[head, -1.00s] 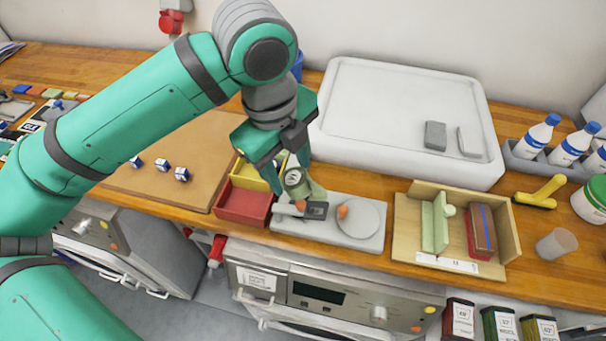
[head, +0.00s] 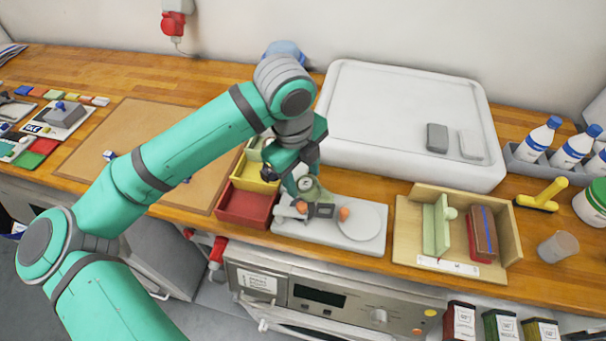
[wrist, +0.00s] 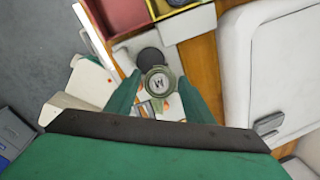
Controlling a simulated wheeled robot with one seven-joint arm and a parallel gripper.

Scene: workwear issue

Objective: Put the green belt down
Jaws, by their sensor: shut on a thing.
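The green belt (head: 307,184) is a small rolled coil with a pale round face marked with a dark letter. My gripper (head: 299,178) is shut on it, over the left part of a light grey device (head: 340,244) with a round plate (head: 359,220). In the wrist view the belt (wrist: 158,80) sits between my two green fingers, its marked face toward the camera. I cannot tell whether the belt touches anything below it. My fingers and wrist partly hide it in the head view.
Red (head: 243,208) and yellow (head: 247,180) bins stand left of the device. A wooden holder (head: 408,240) with upright dividers stands to its right. A large white tray (head: 385,70) is behind. The brown board (head: 135,120) at left has much bare room.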

